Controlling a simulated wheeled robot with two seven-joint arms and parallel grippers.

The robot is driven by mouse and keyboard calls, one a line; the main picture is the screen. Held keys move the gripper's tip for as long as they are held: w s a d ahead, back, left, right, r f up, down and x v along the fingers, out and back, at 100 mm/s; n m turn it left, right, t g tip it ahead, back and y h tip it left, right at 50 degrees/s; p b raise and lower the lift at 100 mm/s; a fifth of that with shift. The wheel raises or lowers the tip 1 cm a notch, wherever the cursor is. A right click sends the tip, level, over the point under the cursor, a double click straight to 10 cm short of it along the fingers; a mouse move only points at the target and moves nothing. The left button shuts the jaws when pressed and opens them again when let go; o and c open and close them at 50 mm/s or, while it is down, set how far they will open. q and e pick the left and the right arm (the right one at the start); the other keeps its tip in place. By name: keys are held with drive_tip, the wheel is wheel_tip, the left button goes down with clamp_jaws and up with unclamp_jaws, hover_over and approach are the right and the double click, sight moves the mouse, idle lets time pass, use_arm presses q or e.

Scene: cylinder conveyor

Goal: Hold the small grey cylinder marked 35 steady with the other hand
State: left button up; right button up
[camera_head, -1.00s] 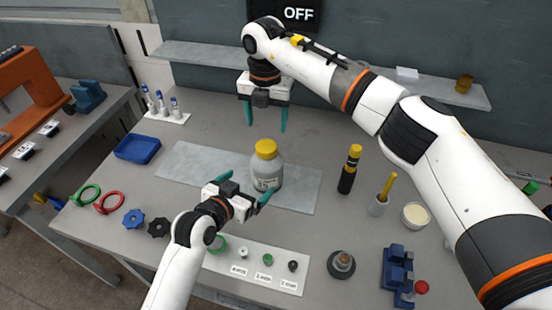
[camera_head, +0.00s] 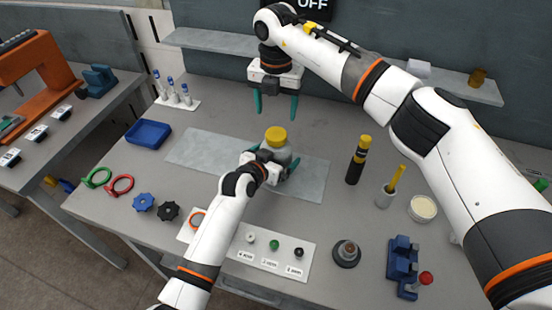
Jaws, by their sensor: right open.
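The small grey cylinder (camera_head: 284,153) with a yellow cap stands upright on a pale grey mat (camera_head: 212,152). Its marking is hidden now. My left gripper (camera_head: 272,158) is at the cylinder's near side, low down, with a teal finger showing on each side of it. I cannot tell whether the fingers touch it. My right gripper (camera_head: 276,105) is open and empty, pointing down behind and above the cylinder, apart from it.
A black and yellow bottle (camera_head: 357,162) and a cup with a yellow stick (camera_head: 385,197) stand to the right. A blue tray (camera_head: 148,133) is at the left. A labelled white board (camera_head: 249,263) with knobs lies in front. A shelf (camera_head: 212,40) runs behind.

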sight(276, 134)
use_arm(q)
drive_tip(key=shift+w, duration=0.1)
drive_tip(key=shift+c, duration=1.1)
drive_tip(key=c, duration=1.5)
drive_tip(key=shift+c, duration=0.6)
use_arm(e)
drive_tip(key=shift+m, duration=0.4)
drive_tip(key=m, duration=0.7)
drive_tip(key=shift+f+m, duration=0.1)
drive_tip(key=shift+m, duration=0.3)
drive_tip(key=shift+f, duration=0.5)
wheel_tip(276, 134, down, 7)
